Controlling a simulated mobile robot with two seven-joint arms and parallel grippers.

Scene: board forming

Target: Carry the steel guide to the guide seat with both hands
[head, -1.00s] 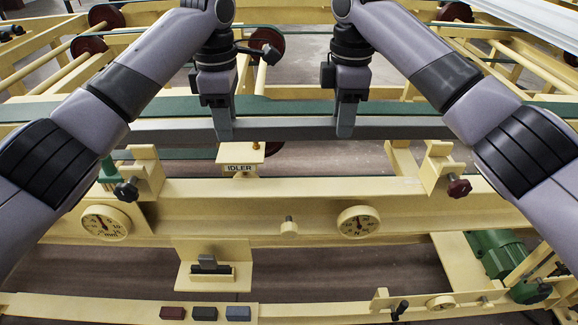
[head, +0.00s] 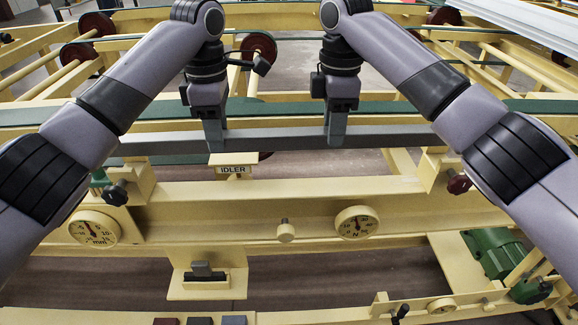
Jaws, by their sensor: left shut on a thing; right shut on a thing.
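The steel guide (head: 275,139) is a long grey bar running crosswise in the head view. My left gripper (head: 215,138) is shut on it left of its middle, and my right gripper (head: 337,132) is shut on it right of its middle. The guide looks nearly level, its left end slightly lower in the picture. Yellow brackets with clamp knobs, which look like the guide seat, stand at the left (head: 132,184) and right (head: 437,172). The guide's ends overlap the bracket tops in the picture. I cannot tell whether they touch.
An IDLER label (head: 233,170) sits on a yellow post just below the guide. Two dials (head: 94,228) (head: 356,223) and a small knob (head: 286,231) are on the near yellow beam. A green motor (head: 495,252) is at the right. A green belt (head: 285,107) runs behind the guide.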

